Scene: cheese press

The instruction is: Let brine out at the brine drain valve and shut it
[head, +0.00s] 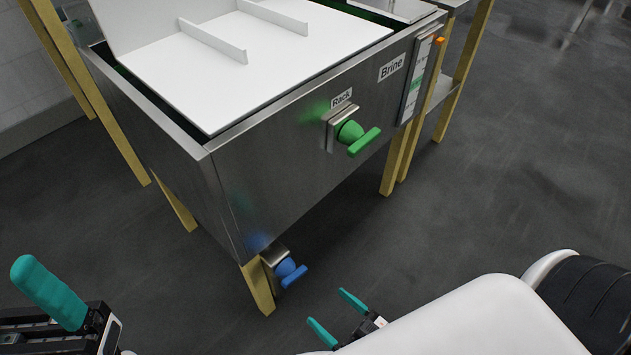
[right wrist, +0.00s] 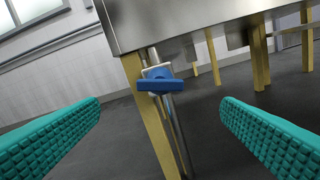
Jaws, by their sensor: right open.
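The brine drain valve has a blue handle (head: 290,271) low under the near corner of the steel tank (head: 300,165), beside a yellow leg. In the right wrist view the blue handle (right wrist: 161,86) lies roughly crosswise in front of a pale plate and a thin metal pipe. My right gripper (head: 333,317) is open and empty, below and to the right of the valve, apart from it. Its teal fingers stand wide on both sides of the right wrist view (right wrist: 160,130). My left gripper shows partly at the lower left, with one teal finger (head: 48,292); its jaw opening is hidden.
A green handle (head: 362,139) labelled "Rack" sticks out of the tank's front. A "Brine" label (head: 391,67) and a panel with an orange light (head: 439,40) are to its right. Yellow legs (head: 395,160) stand under the tank. The dark floor in front is clear.

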